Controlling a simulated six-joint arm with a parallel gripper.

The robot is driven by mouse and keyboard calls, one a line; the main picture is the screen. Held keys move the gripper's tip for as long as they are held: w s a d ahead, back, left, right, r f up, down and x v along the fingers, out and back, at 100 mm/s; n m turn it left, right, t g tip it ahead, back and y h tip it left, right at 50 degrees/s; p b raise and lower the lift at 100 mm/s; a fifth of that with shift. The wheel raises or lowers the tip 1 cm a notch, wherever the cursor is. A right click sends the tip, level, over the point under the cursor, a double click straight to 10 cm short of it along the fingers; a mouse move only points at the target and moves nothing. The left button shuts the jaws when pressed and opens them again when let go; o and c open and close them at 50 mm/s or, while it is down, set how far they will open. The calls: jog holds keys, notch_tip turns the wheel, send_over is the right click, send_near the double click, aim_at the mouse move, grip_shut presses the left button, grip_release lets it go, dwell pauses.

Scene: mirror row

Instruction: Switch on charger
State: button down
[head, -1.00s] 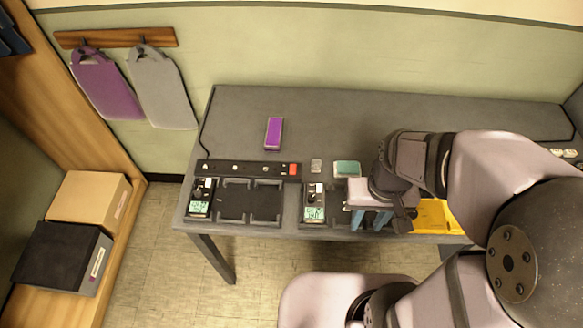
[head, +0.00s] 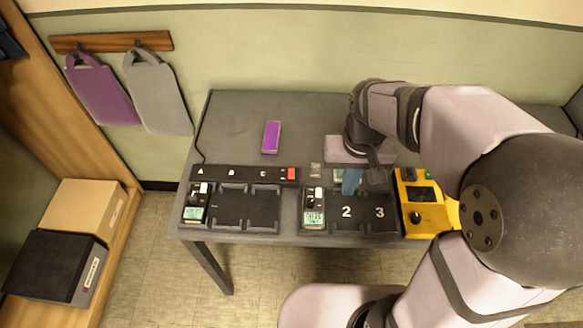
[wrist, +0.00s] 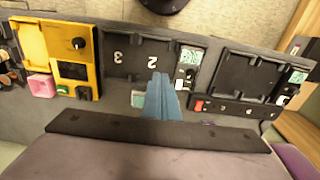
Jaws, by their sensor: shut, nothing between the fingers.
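Two dark charger trays stand along the front of the desk. The left charger (head: 245,208) has empty-looking bays. The right charger (head: 362,224) shows bays marked 2 and 3, both empty-looking. Each has a control unit with a lit green display, the left one (head: 194,214) and the right one (head: 313,218); the digits are too small to read. A black power strip (head: 240,174), lettered A, B and C, lies behind the left charger with a red switch (head: 291,174) at its right end. My gripper (wrist: 158,75) is shut and empty, its blue fingers (head: 351,182) just behind the right charger.
A teal block (wrist: 138,99) lies beside my fingers, partly hidden in the head view. A small grey piece (head: 316,170) lies right of the strip. A purple block (head: 271,137) lies farther back. A yellow device (head: 418,218) stands right of the right charger. The back left desk is mostly clear.

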jog(key=w+a+r+b, duration=0.1)
jog(key=w+a+b, duration=0.2)
jog(key=w+a, duration=0.3)
notch_tip(320, 180, up, 3)
jog(key=t+b, duration=0.1)
jog(key=b, duration=0.2)
send_over(292, 170)
jog(key=s, duration=0.2)
jog(key=shift+s+f, duration=0.1)
jog(key=shift+s, duration=0.1)
jog(key=f, duration=0.4)
jog(key=w+f+p, duration=0.1)
jog(key=f, duration=0.4)
jog(key=w+f, duration=0.1)
jog(key=f, duration=0.4)
jog(key=shift+p, duration=0.3)
